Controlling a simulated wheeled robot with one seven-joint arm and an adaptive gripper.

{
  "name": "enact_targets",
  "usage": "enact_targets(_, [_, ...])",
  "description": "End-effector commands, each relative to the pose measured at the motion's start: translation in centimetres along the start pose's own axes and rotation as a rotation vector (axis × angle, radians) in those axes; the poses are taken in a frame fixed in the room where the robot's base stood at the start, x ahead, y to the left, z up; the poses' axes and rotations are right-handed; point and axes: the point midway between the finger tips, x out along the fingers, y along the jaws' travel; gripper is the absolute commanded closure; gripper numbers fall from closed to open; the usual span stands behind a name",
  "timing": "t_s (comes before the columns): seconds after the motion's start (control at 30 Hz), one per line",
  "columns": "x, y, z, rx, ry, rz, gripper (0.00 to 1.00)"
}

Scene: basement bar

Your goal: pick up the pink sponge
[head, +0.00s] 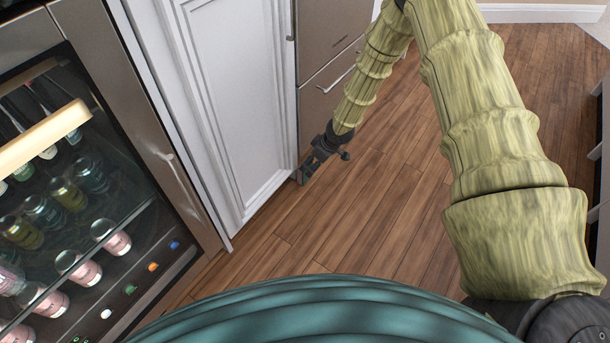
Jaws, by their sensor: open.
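I see no pink sponge in the head view. My gripper (308,170) is dark and small in the picture, at the end of my arm, which reaches down from the top. It is open, beside the lower right corner of the white cabinet door and above the wood floor. I cannot tell whether it touches the cabinet. No object shows clearly between its fingers.
A glass-fronted drinks cooler (150,150) with several pink-labelled bottles stands at the left. The white cabinet (230,90) and steel drawers (322,45) adjoin it. The wood floor (370,215) is clear; dark furniture (598,165) edges the right.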

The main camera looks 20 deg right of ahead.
Motion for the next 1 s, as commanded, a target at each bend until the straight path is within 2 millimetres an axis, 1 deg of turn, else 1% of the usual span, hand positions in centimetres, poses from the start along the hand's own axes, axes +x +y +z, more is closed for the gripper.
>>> enact_targets(0.03, [1.1, -0.1, 0.2, 0.000, -0.001, -0.001, 0.17])
enact_targets(0.1, [1.8, -0.1, 0.1, -0.001, -0.001, -0.001, 0.17])
enact_targets(0.37, [2.8, -0.1, 0.1, 0.000, 0.000, -0.001, 0.17])
enact_targets(0.8, [7.0, -0.3, 0.2, 0.000, 0.000, -0.001, 0.17])
enact_targets(1.0, [7.3, -0.3, 0.0, 0.001, 0.000, -0.001, 0.17])
